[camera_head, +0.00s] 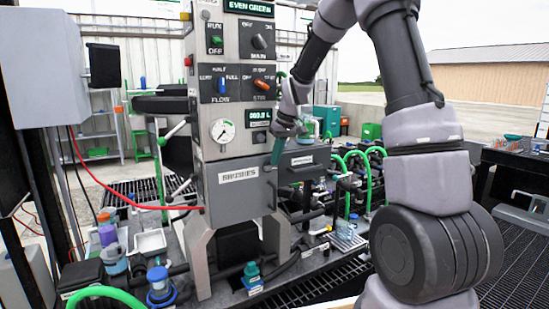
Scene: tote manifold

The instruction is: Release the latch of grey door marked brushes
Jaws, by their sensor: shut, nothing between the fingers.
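The grey door marked brushes (240,198) is on the front of the machine, below a round gauge. It looks closed. My gripper (276,156), with teal fingers, points down at the upper right edge of this door. Its fingers are shut with nothing seen between them. I cannot tell whether they touch the door. A dark upright bar (272,193) shows at the door's right edge, just below the fingertips; I cannot tell for sure that it is the latch. My gripper may hide part of that edge.
A second grey door (303,160) with a label sits just right of the brushes door. The control panel (238,85) with switches and the gauge (222,131) are above. Green hoses (366,170) stand at right. Bottles and a white tray (150,242) crowd the lower left.

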